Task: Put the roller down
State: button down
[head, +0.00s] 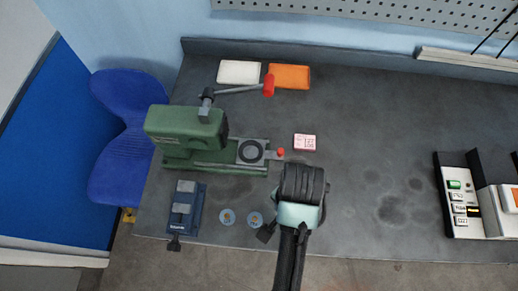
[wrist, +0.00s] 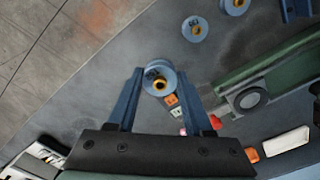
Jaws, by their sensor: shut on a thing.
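The roller (wrist: 160,80) is a small grey-blue wheel with a yellow-orange centre. In the wrist view it sits between the two blue fingertips of my gripper (wrist: 160,84), which is shut on it. In the head view my gripper (head: 302,187) is over the front middle of the dark grey bench (head: 365,140) and hides the roller. I cannot tell how high the roller is above the bench. Two similar wheels (head: 227,216) (head: 255,219) lie on the bench to the left of my gripper; they also show at the top of the wrist view (wrist: 194,29) (wrist: 235,5).
A green machine (head: 185,135) with a red-knobbed lever stands at the left, a blue vice-like block (head: 184,205) in front of it. A pink-and-white label block (head: 304,142) lies beyond my gripper. A button panel (head: 458,200) stands at the right. The bench between is clear.

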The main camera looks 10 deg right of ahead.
dwell(0.4)
jog(key=w+a+f+n+b, duration=0.1)
jog(key=w+a+n+b, duration=0.3)
jog(key=w+a+n, duration=0.4)
jog(key=shift+w+a+f+n, duration=0.15)
jog(key=shift+w+a+n, duration=0.4)
jog(key=shift+n, duration=1.15)
